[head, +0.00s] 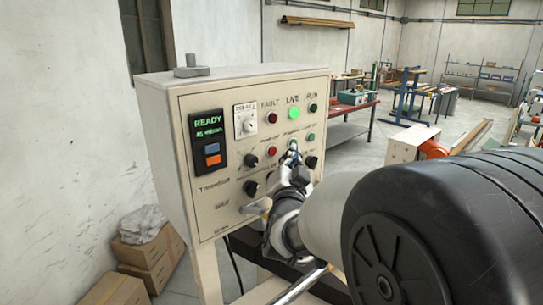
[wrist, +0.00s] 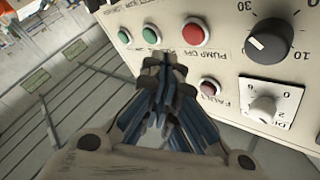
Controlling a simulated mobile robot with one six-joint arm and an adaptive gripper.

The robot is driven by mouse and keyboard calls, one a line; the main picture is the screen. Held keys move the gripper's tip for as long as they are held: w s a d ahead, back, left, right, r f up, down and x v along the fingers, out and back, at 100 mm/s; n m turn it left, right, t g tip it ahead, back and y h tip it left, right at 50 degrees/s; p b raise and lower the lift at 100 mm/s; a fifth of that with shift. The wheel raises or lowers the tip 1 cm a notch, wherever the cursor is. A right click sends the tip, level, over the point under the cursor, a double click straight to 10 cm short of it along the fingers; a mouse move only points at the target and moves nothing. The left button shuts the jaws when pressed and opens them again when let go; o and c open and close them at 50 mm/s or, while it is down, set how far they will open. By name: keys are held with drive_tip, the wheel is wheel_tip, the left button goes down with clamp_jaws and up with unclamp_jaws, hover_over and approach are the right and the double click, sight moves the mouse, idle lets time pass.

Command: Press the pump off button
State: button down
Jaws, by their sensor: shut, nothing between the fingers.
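The pump off button is a round red button (wrist: 196,31) with the label PUMP OFF beside it in the wrist view, where the panel appears upside down. In the head view the red button (head: 272,151) is in the lower button row of the beige control panel (head: 225,185). My gripper (wrist: 173,62) is shut and empty, its blue-grey fingers pointing toward the panel. In the wrist view its tips lie slightly left of and below the red button. In the head view my gripper (head: 293,158) overlaps the area by the middle green button. I cannot tell whether the tips touch the panel.
A green button (wrist: 152,34) sits beside the red one, with another green button (wrist: 124,36) beyond it. A dark red fault lamp (wrist: 208,86) and a black knob (wrist: 270,41) are near. A lit green lamp (head: 294,113) and a READY display (head: 208,139) show on the panel.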

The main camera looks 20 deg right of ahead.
drive_tip(key=s, duration=0.1)
drive_tip(key=s+d+b, duration=0.1)
drive_tip(key=shift+s, duration=0.35)
idle(0.4)
drive_tip(key=s+a+f+n+g+y+b, duration=0.65)
drive_tip(key=s+a+f, duration=0.45)
drive_tip(key=f, duration=0.3)
drive_tip(key=s+f+n+g+b, duration=0.2)
drive_tip(key=s+f, duration=0.4)
drive_tip(key=s, duration=0.5)
drive_tip(key=s+a+f+n+g+y+b, duration=0.1)
drive_tip(key=s+f+g, duration=0.4)
drive_tip(key=s, duration=0.5)
wheel_tip(320, 180, down, 3)
drive_tip(key=shift+s+r+n+b, duration=0.2)
drive_tip(key=shift+s+n+b, duration=0.15)
drive_tip(key=shift+n+b, duration=0.7)
